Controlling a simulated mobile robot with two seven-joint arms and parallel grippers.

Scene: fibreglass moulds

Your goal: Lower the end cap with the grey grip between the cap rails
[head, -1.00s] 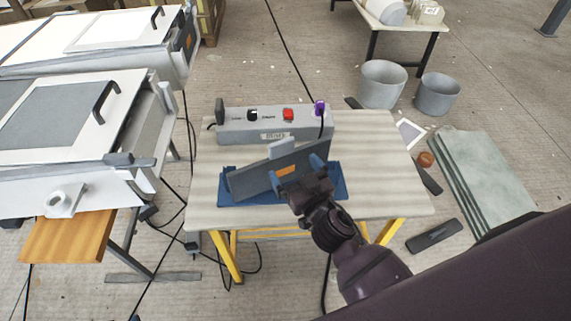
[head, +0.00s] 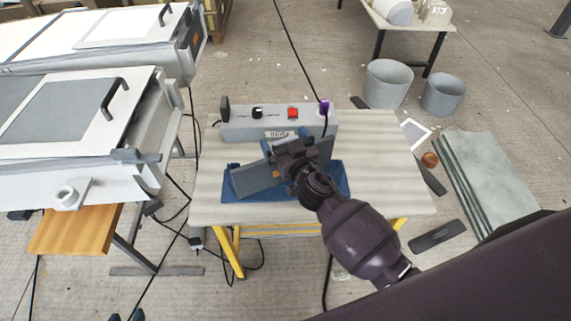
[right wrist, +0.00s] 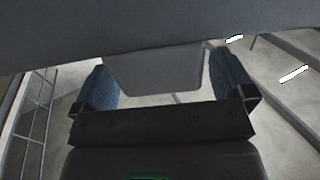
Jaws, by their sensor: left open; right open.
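The end cap (head: 254,181) is a dark grey panel with a small orange mark, standing tilted in a blue holder (head: 340,188) on the table. My right gripper (head: 283,143) is over the cap and hides much of it. In the right wrist view, the cap (right wrist: 150,25) crosses the top and its grey grip (right wrist: 155,75) lies between the open blue fingers, with gaps on both sides. I cannot clearly make out the cap rails; the mould (head: 105,180) at left has grey end fittings.
A grey control box (head: 235,130) with a red button stands behind the holder. The table's (head: 385,165) right side is clear. Cables run over the floor at left. Grey buckets (head: 388,84) and stacked slabs (head: 495,180) stand to the right.

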